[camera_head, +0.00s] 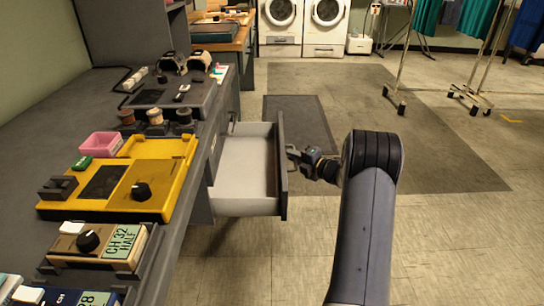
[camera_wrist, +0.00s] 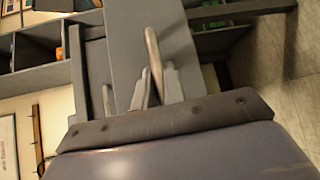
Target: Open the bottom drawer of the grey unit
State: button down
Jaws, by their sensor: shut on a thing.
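The grey unit (camera_head: 202,207) runs along the left side of the head view. One of its drawers (camera_head: 246,180) stands well out, with a pale, empty inside and a dark front panel (camera_head: 282,165). I cannot tell from these views whether it is the bottom one. My gripper (camera_head: 293,153) is at the outer face of that front, shut on the drawer's handle. In the wrist view my gripper (camera_wrist: 156,85) closes around the narrow handle (camera_wrist: 152,48) in front of the grey drawer front (camera_wrist: 186,45). The handle is mostly hidden in the head view.
The unit's top carries a yellow device (camera_head: 120,180), a pink tray (camera_head: 100,144) and several small devices. Open floor (camera_head: 440,230) lies to the right. A dark mat (camera_head: 300,125) lies beyond the drawer. White washing machines (camera_head: 325,25) and wheeled racks (camera_head: 396,98) stand farther back.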

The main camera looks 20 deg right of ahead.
jog(key=shift+s+d, duration=0.2)
jog(key=shift+d, duration=0.5)
jog(key=shift+s+d, duration=0.25)
jog(key=shift+d, duration=0.5)
jog(key=shift+s+d, duration=0.2)
jog(key=shift+d, duration=0.5)
jog(key=c, duration=1.5)
grip_release()
jog(key=p+v, duration=0.3)
jog(key=v, duration=0.7)
jog(key=shift+s+d, duration=0.2)
jog(key=shift+s, duration=0.15)
jog(key=shift+r, duration=0.1)
